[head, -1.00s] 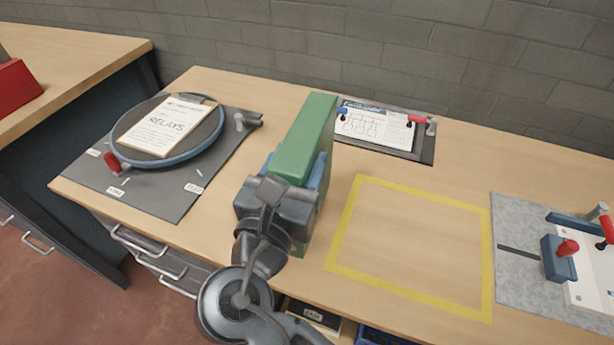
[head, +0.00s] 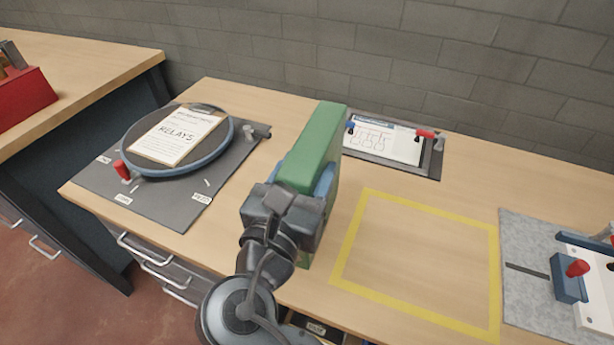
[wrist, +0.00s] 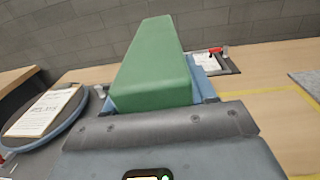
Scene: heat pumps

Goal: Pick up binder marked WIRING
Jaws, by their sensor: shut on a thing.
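A green binder (head: 318,150) is held in my gripper (head: 305,182), upright above the wooden bench. In the wrist view the binder (wrist: 152,62) fills the middle, gripped between blue finger pads, with its far end pointing away from me. No marking is readable on the sides of the binder that show, so I cannot tell whether it says WIRING. My gripper is shut on it. My wrist hides the binder's near lower part in the head view.
A round turntable (head: 216,158) with a RELAYS clipboard (head: 178,138) is at left. A yellow taped square (head: 357,222) on the bench is empty. A clamped diagram sheet (head: 385,143) lies behind it. A grey mat with a blue fixture (head: 568,284) is at right.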

